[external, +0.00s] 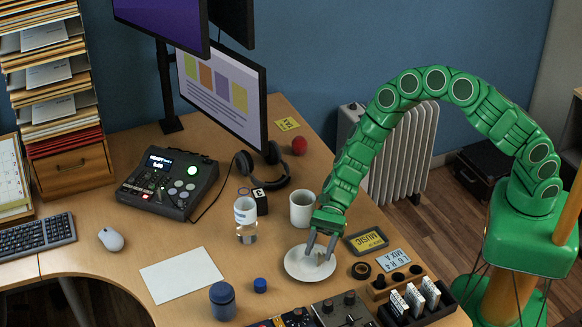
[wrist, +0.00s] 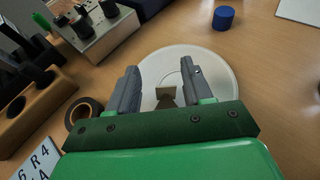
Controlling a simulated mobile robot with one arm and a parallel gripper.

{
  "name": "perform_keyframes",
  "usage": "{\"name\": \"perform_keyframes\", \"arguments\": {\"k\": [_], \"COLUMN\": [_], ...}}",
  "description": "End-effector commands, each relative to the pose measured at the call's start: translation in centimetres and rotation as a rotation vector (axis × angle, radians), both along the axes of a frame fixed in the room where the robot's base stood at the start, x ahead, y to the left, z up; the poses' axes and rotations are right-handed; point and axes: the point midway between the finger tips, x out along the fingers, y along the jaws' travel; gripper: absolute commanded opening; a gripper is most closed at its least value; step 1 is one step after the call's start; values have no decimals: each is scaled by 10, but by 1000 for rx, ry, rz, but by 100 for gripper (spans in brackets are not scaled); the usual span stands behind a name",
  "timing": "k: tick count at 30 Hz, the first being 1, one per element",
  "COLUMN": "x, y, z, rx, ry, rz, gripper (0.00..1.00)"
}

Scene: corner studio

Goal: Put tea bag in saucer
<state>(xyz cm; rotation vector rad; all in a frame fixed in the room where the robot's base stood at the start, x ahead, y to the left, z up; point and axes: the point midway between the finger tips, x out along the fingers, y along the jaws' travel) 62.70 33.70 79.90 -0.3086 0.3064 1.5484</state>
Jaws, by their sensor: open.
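The white saucer (external: 294,268) lies on the wooden desk; it also fills the middle of the wrist view (wrist: 212,68). My gripper (external: 318,257) points down over the saucer with its fingers spread. In the wrist view, my gripper (wrist: 158,68) has its two grey fingers clearly apart over the saucer. A small brown and tan piece, apparently the tea bag (wrist: 166,92), shows between the fingers against the saucer. Its lower part is hidden by my gripper. It looks to lie within the saucer, though contact is hard to judge.
A yellow cassette-like box (external: 366,240) and a dark tape roll (external: 361,270) lie to the right. Audio gear (external: 343,310) sits in front. A white sheet (external: 183,274) lies left.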

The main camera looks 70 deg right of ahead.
Motion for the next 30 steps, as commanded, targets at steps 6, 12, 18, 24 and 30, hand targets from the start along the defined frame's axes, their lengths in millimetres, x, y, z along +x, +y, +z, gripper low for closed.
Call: {"name": "perform_keyframes", "arguments": {"k": [6, 12, 18, 24, 30], "x": [1, 0, -1, -1, -1], "y": [-25, -47, -69, -88, -99], "z": [10, 18, 28, 36, 41], "rx": [0, -1, 1, 1, 0], "ry": [0, 1, 3, 1, 1], "rz": [-2, 0, -1, 1, 3], "gripper": [50, 50, 50, 50, 50]}}
